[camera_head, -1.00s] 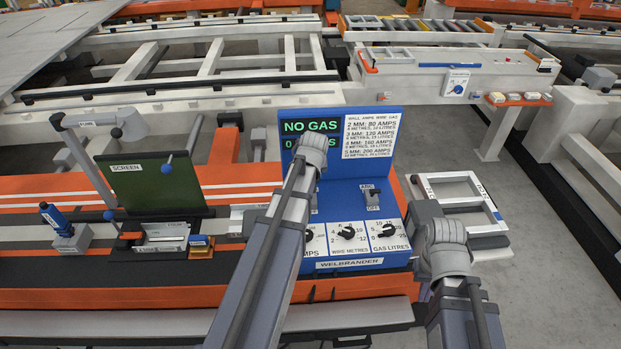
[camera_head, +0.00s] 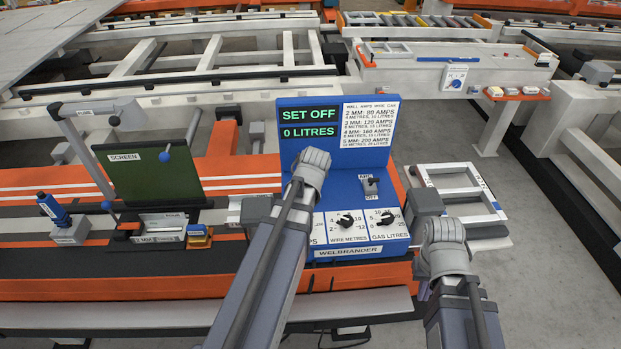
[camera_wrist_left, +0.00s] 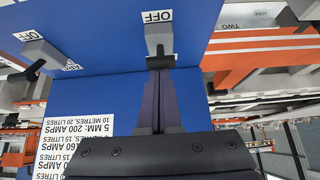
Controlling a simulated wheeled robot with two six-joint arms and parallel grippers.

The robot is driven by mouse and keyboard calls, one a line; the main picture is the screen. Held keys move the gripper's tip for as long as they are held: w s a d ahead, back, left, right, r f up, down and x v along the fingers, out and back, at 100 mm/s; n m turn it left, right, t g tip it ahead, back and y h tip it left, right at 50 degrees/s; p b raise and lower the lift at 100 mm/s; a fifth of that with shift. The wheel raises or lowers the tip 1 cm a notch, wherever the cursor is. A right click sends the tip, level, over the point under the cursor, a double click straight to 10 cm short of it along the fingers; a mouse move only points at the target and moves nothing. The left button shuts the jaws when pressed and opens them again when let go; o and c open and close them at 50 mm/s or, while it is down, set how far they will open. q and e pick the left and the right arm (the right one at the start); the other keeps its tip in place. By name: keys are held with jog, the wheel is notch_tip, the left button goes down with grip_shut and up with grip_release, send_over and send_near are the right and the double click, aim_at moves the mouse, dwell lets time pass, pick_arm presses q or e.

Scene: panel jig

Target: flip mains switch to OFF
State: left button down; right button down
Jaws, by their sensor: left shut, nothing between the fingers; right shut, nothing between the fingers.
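The blue welder panel (camera_head: 335,180) stands upright on the bench, with a green display (camera_head: 309,123) reading SET OFF and 0 LITRES. My left arm hides the mains switch in the head view. In the left wrist view, a grey switch (camera_wrist_left: 158,40) with an OFF label, likely the mains switch, is directly ahead of my left gripper (camera_wrist_left: 160,72). The shut fingertips are at or touching its lever; contact cannot be told. The ARC switch (camera_head: 371,185) is right of my left arm. My right gripper (camera_head: 424,203) is shut and empty, right of the panel.
Two black knobs, wire metres (camera_head: 346,220) and gas litres (camera_head: 386,217), are low on the panel. A green screen (camera_head: 150,172) stands left. A white frame (camera_head: 462,190) lies behind my right gripper. The second switch also shows in the left wrist view (camera_wrist_left: 40,52).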

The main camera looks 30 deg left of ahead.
pick_arm(q)
jog(key=shift+s+d+f, duration=0.2)
jog(key=shift+s, duration=0.15)
pick_arm(e)
jog(key=shift+f, duration=0.1)
